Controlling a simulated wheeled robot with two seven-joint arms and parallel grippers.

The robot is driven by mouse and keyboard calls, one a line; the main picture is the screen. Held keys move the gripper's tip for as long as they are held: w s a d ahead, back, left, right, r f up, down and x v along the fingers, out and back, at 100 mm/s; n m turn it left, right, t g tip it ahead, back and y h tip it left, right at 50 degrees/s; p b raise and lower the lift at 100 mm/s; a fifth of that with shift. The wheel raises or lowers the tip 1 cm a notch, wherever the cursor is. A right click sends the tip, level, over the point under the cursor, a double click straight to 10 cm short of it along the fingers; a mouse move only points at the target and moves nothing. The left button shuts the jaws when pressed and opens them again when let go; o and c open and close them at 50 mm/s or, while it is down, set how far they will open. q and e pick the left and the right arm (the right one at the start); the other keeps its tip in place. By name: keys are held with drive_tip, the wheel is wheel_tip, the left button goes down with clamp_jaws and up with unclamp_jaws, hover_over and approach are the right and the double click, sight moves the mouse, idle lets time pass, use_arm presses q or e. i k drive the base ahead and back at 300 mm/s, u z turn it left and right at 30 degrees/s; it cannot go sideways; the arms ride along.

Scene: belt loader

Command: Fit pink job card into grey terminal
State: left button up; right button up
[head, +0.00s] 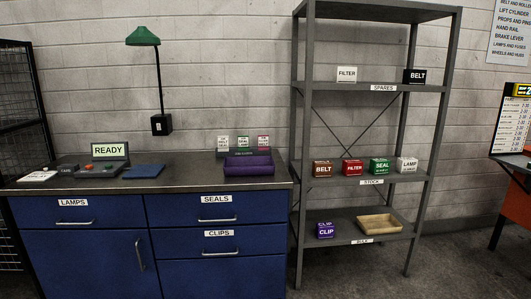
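The grey terminal (97,172) stands on the workbench at the left, with a raised screen (108,150) reading READY and a red and a green button on its sloped front. The card with a pink band (263,142) stands upright at the right end of a row of three cards, at the back of the bench. The other two are a grey-banded card (223,143) and a green-banded card (243,143). Their small print is too fine to read. Neither of my grippers shows in the head view.
A purple tray (249,167) sits in front of the cards. A flat blue item (144,171) lies right of the terminal, white papers (38,176) left of it. A green lamp (143,37) rises behind. A grey shelf unit (430,180) with labelled boxes stands right of the bench.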

sight(116, 154)
drive_tip(key=z, duration=1.3)
drive_tip(key=i, duration=1.45)
drive_tip(key=u, duration=0.65)
drive_tip(key=i, duration=0.85)
drive_tip(key=u, duration=0.7)
